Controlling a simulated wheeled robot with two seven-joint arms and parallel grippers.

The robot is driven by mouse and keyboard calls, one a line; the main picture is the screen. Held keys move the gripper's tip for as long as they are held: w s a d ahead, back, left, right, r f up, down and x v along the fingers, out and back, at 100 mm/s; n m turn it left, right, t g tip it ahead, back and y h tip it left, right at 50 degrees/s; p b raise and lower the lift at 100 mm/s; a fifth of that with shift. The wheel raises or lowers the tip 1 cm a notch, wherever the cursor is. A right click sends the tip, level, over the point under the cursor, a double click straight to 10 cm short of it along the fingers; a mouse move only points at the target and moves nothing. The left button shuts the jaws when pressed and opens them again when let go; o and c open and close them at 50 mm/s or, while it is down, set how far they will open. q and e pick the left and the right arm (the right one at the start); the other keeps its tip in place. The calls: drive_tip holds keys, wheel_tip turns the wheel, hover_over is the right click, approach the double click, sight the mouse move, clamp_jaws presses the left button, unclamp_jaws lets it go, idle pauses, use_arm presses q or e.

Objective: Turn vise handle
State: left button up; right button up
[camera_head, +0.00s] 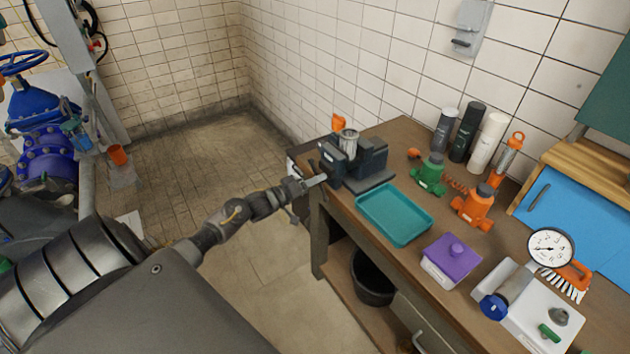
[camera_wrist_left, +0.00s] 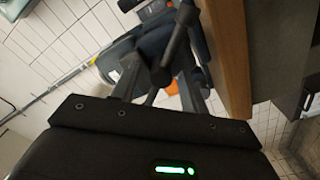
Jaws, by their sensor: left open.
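A dark grey vise (camera_head: 368,162) is mounted on the far left corner of the wooden workbench. A grey cylinder stands upright in its jaws. My left gripper (camera_head: 318,181) reaches in from the left, at the front of the vise near its screw end. In the left wrist view the dark vise handle (camera_wrist_left: 176,42), a bar with a knobbed end, slants in front of the vise. The fingers of my left gripper (camera_wrist_left: 160,78) are open, and the handle's lower end appears between them. I cannot tell whether they touch it. My right gripper is not in view.
A teal tray (camera_head: 395,214) lies right of the vise, with a purple-lidded box (camera_head: 450,259) nearer. Green (camera_head: 430,175) and orange (camera_head: 474,206) valve parts stand behind. A black bucket (camera_head: 373,276) is below the bench.

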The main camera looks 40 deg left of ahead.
use_arm(q)
drive_tip(key=b+v, duration=0.2)
drive_tip(key=v, duration=0.8)
drive_tip(key=shift+s, duration=0.35)
drive_tip(key=shift+a, duration=0.1)
